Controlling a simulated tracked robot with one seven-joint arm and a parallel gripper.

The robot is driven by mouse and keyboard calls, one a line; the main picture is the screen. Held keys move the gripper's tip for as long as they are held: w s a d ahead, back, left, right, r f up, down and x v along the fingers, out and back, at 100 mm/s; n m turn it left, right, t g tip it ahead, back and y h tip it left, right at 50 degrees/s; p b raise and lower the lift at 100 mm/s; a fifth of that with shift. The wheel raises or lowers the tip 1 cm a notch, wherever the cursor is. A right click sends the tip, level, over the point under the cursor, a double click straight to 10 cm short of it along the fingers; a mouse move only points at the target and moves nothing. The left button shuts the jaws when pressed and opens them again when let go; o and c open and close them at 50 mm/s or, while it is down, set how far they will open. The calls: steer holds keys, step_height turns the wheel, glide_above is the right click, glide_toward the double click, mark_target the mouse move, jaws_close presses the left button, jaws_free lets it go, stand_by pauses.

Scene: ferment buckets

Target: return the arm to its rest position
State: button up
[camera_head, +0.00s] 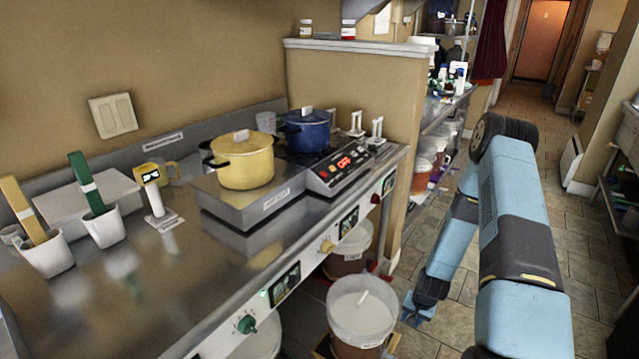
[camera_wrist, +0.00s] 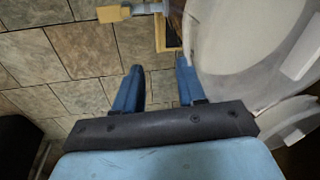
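My light-blue arm (camera_head: 515,225) stretches along the right side of the head view, bent, with its forearm hanging down toward the floor. My gripper (camera_head: 418,312) is low, just right of a pale bucket (camera_head: 361,308) beneath the counter. In the wrist view, the two blue fingers of my gripper (camera_wrist: 159,72) stand apart with floor tile showing between them. They hold nothing. The pale round bucket top (camera_wrist: 222,45) fills the right side of that view, close to the right finger; whether they touch, I cannot tell.
The steel counter (camera_head: 215,265) runs along the left, with a yellow pot (camera_head: 241,163) and a blue pot (camera_head: 306,133) on it. Another bucket (camera_head: 350,245) stands under the counter. Shelves with buckets (camera_head: 425,165) stand beyond the partition. Tiled floor (camera_head: 570,240) is open to the right.

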steer(key=w+r+n+t, duration=0.1)
steer(key=w+r, duration=0.2)
steer(key=r, duration=0.8)
steer(key=w+r+n, duration=0.1)
steer(key=w+r, duration=0.2)
steer(key=r, duration=0.8)
steer(key=s+a+r+n+h, duration=0.1)
steer(key=s+a+r, duration=0.15)
steer(key=r, duration=1.55)
steer(key=s+a+r+n+t, duration=0.1)
steer(key=s+a+r, duration=0.1)
steer(key=s+r, duration=1)
steer(key=s+a+r+n+t, duration=0.1)
steer(key=s+a+r+t, duration=0.1)
steer(key=s+r, duration=1.1)
steer(key=shift+s+a, duration=0.5)
steer(key=shift+s, duration=0.6)
steer(key=shift+a, duration=0.1)
